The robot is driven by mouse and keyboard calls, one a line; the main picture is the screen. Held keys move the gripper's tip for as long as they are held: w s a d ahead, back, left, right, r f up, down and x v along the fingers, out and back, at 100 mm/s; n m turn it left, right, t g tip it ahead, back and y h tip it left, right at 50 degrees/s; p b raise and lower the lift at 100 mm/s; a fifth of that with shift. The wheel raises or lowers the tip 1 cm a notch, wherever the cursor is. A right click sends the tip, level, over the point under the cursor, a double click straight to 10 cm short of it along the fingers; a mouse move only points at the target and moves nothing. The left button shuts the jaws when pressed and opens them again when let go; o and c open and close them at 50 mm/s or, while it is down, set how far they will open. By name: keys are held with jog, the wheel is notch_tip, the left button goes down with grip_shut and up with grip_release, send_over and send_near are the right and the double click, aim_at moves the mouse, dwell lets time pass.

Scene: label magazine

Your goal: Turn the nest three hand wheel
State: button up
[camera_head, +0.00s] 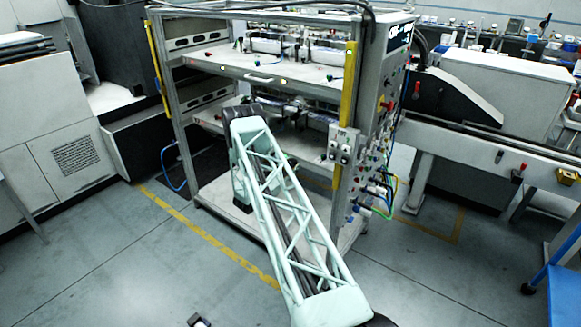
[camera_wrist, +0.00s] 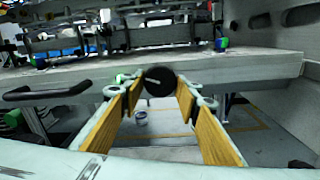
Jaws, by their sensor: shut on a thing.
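A round black hand wheel (camera_wrist: 158,83) with a pale slanted mark on its face shows in the middle of the wrist view, at the front edge of a grey shelf (camera_wrist: 255,66). My gripper (camera_wrist: 160,92) has its two tan-faced fingers on either side of the wheel, shut on it. I cannot read a number that tells which nest the wheel belongs to. In the head view my pale green lattice arm reaches to the machine's lower shelf (camera_head: 315,148), and my gripper and the wheel are hidden behind it.
A black bar handle (camera_wrist: 47,90) juts out left of the wheel in the wrist view. In the head view, a yellow post (camera_head: 347,97) and a panel with cables (camera_head: 372,170) stand to the right of the arm. The floor (camera_head: 130,255) at the front left is mostly clear.

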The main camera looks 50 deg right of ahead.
jog(key=shift+n, duration=0.5)
jog(key=n+b, duration=0.1)
jog(key=n, duration=0.2)
jog(key=shift+b, duration=0.4)
jog(key=shift+s+n+b, duration=0.1)
jog(key=shift+n+b, duration=0.3)
jog(key=shift+n, duration=1.4)
jog(key=o, duration=0.9)
jog(key=shift+a, duration=0.15)
jog(key=shift+a+r, duration=0.1)
jog(key=shift+a, duration=5.75)
